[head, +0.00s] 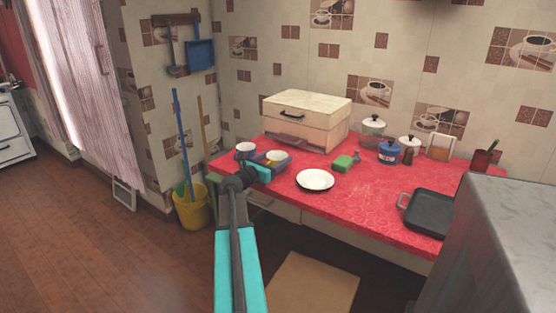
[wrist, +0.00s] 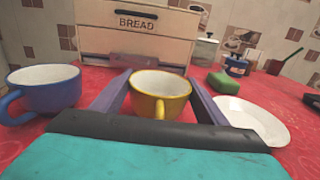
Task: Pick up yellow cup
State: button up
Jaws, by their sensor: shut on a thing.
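The yellow cup (wrist: 160,97) stands upright between the two fingers of my gripper (wrist: 161,92) in the wrist view, with its white inside and its handle facing me. The fingers are shut on it at its left and right sides. In the head view my gripper (head: 268,166) is over the left end of the red counter, and the yellow cup (head: 276,156) shows just beyond my wrist, partly hidden. I cannot tell whether the cup's base touches the counter.
A blue cup (wrist: 45,90) stands close on the left. A white plate (wrist: 252,121) and a green sponge (wrist: 224,82) lie to the right. A bread box (wrist: 136,38) stands behind. A dark square pan (head: 430,213) is at the counter's right; bare red cloth (head: 372,195) lies between.

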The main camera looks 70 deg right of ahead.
notch_tip(320, 180, up, 2)
jog(key=shift+r, duration=0.2)
jog(key=shift+a+r+p, duration=0.25)
jog(key=shift+r+p, duration=0.05)
jog(key=a+r+p, duration=0.1)
jog(key=a+p, duration=0.4)
jog(key=a, duration=1)
jog(key=shift+s+r, duration=0.2)
jog(key=shift+s, duration=0.1)
jog(key=shift+f, duration=0.1)
jog(key=shift+w+a, duration=0.1)
